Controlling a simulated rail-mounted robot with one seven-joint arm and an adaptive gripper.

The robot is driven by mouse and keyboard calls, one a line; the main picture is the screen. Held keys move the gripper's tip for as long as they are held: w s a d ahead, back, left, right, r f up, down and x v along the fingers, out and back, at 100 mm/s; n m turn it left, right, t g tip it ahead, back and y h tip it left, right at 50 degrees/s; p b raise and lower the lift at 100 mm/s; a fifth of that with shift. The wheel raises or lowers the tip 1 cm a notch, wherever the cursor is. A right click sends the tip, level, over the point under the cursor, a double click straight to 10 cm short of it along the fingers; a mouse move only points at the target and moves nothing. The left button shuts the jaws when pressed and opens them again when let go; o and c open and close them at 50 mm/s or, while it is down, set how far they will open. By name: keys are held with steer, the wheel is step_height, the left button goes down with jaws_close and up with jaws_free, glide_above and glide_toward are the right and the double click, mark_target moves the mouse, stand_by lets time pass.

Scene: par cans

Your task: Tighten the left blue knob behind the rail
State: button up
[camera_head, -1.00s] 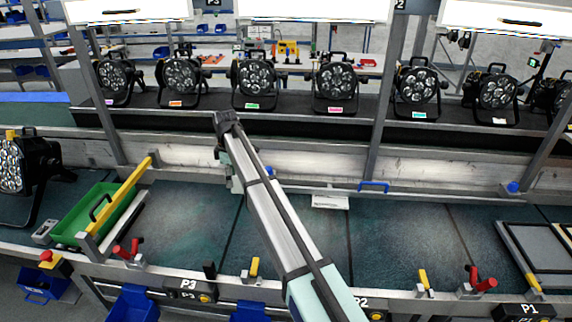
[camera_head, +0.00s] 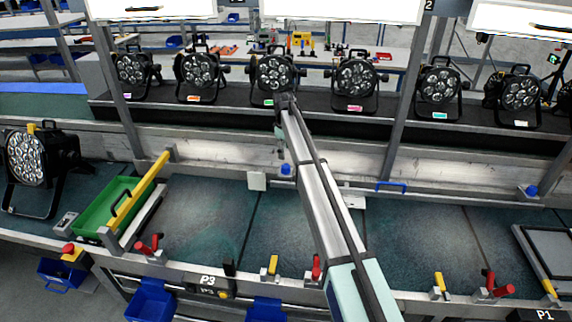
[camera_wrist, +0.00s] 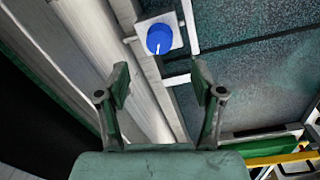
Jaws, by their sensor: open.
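The left blue knob (camera_head: 286,170) sits on the back rail near the middle of the head view, just left of my arm. In the wrist view a blue knob (camera_wrist: 160,39) with a white mark on its face sits on a pale square plate, beyond my fingertips. My gripper (camera_wrist: 159,82) is open and empty, its two green-padded fingers spread apart, and the knob is clear of them. In the head view the gripper is small and partly hidden by the arm, above the knob.
Another blue knob (camera_head: 531,191) is on the rail at the right. A blue handle (camera_head: 391,187) lies between them. Several par cans (camera_head: 358,80) line the shelf behind. A green tray (camera_head: 123,206) with a yellow bar is at the left. The dark worktop (camera_head: 206,215) is mostly clear.

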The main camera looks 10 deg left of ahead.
mark_target(286, 166)
steer(key=f, duration=0.3)
steer(key=f+p, duration=0.1)
steer(key=f, duration=0.2)
steer(key=f+p, duration=0.1)
steer(key=f, duration=0.1)
steer(key=shift+w+f, duration=0.25)
steer(key=shift+f, duration=0.15)
steer(key=c, duration=1.1)
